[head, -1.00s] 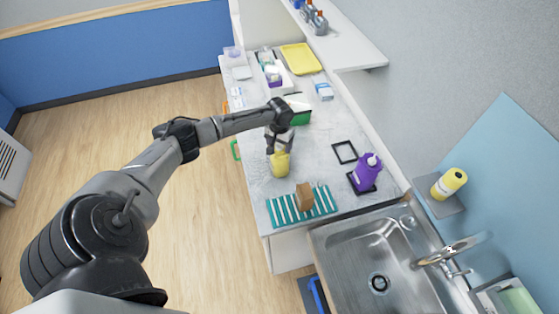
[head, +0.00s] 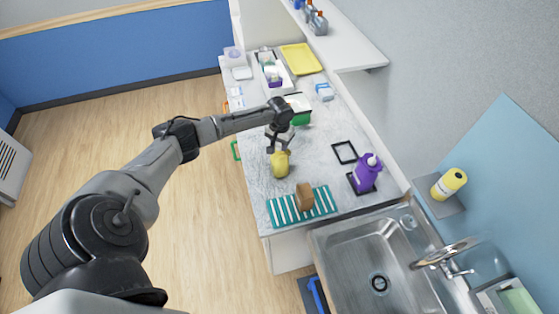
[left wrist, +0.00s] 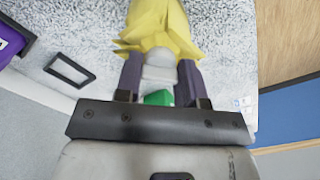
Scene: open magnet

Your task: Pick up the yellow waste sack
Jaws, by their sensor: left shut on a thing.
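The yellow waste sack (head: 280,164) is on the grey counter (head: 262,205), near its left edge in the head view. My left gripper (head: 279,149) is above it with the fingers shut on its gathered top. In the left wrist view the sack (left wrist: 160,25) spreads out beyond the fingertips. A pale rounded piece shows between the fingers of the gripper (left wrist: 160,76). I cannot tell any gap between the sack and the counter. My right gripper is not in view.
A striped teal cloth (head: 285,210) with a brown block (head: 305,197) lies just in front of the sack. A purple bottle (head: 366,174) and a black square frame (head: 344,152) are to the right. A steel sink (head: 345,265) is at the near end.

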